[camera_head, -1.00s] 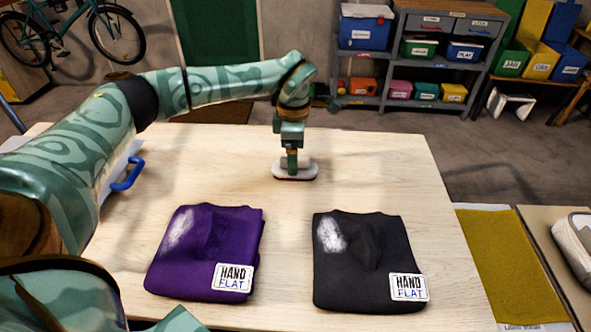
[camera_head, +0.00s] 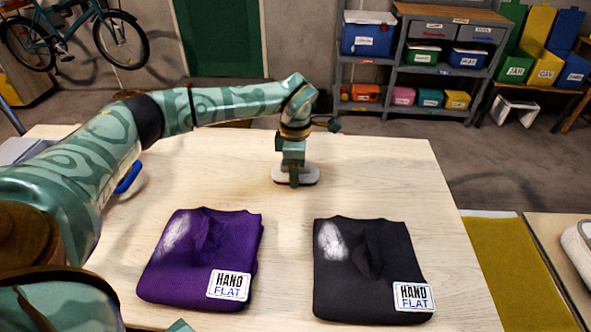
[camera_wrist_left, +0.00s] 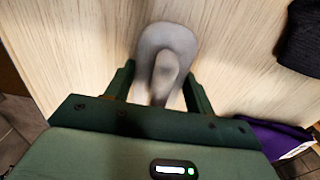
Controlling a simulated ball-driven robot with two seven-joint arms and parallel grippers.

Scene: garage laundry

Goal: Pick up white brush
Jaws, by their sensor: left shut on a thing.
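The white brush (camera_head: 310,175) is near the far middle of the light wooden table (camera_head: 385,170). My left gripper (camera_head: 294,181) reaches down onto it and is shut on its handle. In the left wrist view the brush (camera_wrist_left: 166,38) shows pale grey and somewhat blurred, between the two dark green fingers of the left gripper (camera_wrist_left: 158,90). I cannot tell whether it touches the table or is slightly raised. My right gripper is not in view.
A folded purple garment (camera_head: 190,270) and a folded black garment (camera_head: 345,285), both with tags and whitish patches, lie in front. A blue handle (camera_head: 129,177) is at the table's left. Shelves with bins (camera_head: 405,95) stand behind. The table right of the brush is clear.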

